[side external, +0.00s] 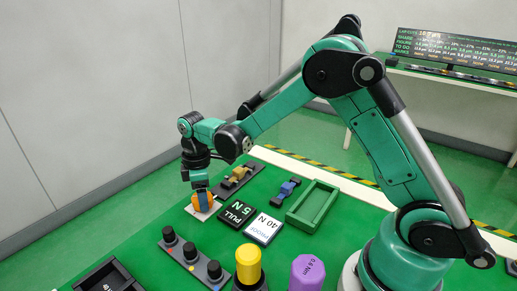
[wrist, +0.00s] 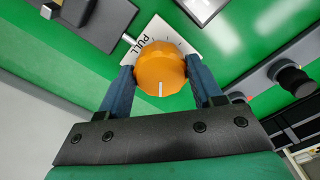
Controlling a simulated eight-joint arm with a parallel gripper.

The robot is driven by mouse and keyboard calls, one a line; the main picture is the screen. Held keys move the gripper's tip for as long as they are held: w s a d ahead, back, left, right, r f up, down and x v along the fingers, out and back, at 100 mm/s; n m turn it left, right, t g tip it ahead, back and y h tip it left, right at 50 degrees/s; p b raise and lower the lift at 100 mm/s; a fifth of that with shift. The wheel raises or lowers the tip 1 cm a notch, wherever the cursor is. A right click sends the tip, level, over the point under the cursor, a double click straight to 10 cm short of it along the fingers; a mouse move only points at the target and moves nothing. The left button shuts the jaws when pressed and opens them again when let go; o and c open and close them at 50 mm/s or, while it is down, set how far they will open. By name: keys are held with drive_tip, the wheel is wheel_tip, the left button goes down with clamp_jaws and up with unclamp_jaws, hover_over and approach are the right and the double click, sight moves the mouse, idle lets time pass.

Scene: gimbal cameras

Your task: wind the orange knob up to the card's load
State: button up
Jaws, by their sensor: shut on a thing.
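The orange knob (side external: 202,201) stands on a small white plate near the far left of the green table. In the wrist view the knob (wrist: 160,70) shows a white line pointing to the bottom of the picture, and the plate (wrist: 186,34) reads PULL beside it. My gripper (wrist: 159,67) has one blue finger on each side of the knob and is shut on it; in the side view my gripper (side external: 201,189) comes down from above. A dark card (side external: 236,214) reads PULL 5 N. A white card (side external: 263,229) beside it reads PROOF 40 N.
A strip of black knobs (side external: 190,251) lies in front. A yellow cylinder (side external: 248,262) and a purple one (side external: 307,273) marked 0.6 Nm stand nearer. A green tray (side external: 313,207), a blue piece (side external: 286,192) and a dark plate with a yellow piece (side external: 238,174) lie behind.

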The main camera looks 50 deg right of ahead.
drive_tip(key=m, duration=0.6)
drive_tip(key=shift+m, duration=0.3)
drive_tip(key=m, duration=0.6)
drive_tip(key=shift+s+a, duration=0.1)
drive_tip(key=m, duration=0.6)
drive_tip(key=shift+a+m, duration=0.1)
drive_tip(key=shift+m, duration=0.2)
drive_tip(key=m, duration=0.5)
drive_tip(key=shift+m, duration=0.3)
drive_tip(key=o, duration=1.3)
drive_tip(key=shift+r, duration=2.8)
